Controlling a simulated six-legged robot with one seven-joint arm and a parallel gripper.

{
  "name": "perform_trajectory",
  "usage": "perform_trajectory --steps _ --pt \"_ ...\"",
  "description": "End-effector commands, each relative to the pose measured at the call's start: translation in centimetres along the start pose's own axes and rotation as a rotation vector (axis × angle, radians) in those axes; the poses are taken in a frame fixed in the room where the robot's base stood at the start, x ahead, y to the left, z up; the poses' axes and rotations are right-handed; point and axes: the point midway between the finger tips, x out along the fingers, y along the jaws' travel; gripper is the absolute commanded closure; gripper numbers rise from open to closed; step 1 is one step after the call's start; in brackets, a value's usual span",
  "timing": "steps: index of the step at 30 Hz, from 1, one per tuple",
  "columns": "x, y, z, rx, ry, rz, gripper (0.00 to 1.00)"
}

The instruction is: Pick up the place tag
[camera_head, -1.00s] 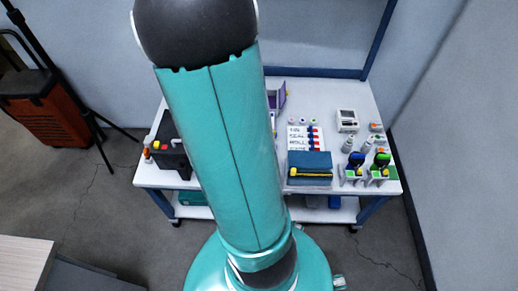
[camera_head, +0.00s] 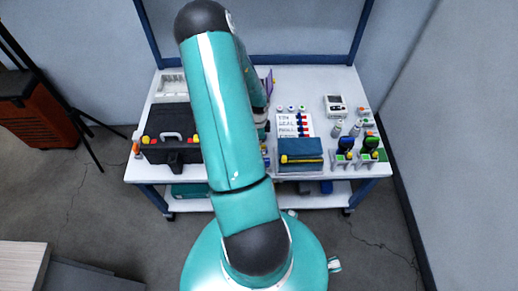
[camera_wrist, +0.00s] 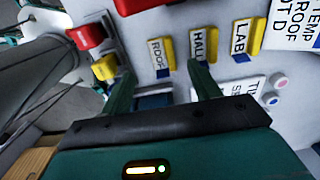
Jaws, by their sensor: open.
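Three small tags with white faces and yellow edges lie on the white surface in the wrist view: the ROOF tag (camera_wrist: 160,56), the HALL tag (camera_wrist: 198,44) and the LAB tag (camera_wrist: 239,38). Which one is the place tag cannot be told. My gripper (camera_wrist: 162,72) is open, with one green finger on each side of the ROOF tag in the picture; the right fingertip is just below the HALL tag. No tag is visibly held. In the head view my arm covers the tags and my gripper is mostly hidden.
A black case (camera_head: 170,153) stands left of my arm on the white table (camera_head: 235,185). A blue box (camera_head: 300,160), a lettered card (camera_head: 287,124) and a small white device (camera_head: 335,105) are to the right. Red (camera_wrist: 88,36) and yellow (camera_wrist: 104,67) parts are near my left finger.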

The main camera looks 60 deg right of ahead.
Motion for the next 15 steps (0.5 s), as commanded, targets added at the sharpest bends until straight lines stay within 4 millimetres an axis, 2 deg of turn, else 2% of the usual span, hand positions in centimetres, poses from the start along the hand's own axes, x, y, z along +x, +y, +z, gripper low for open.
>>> perform_trajectory --steps 7,15 --pt "2.0 -0.1 -0.2 0.001 -0.001 0.0 0.38" --pt "5.8 -0.3 -0.5 0.0 -0.001 0.0 0.38"
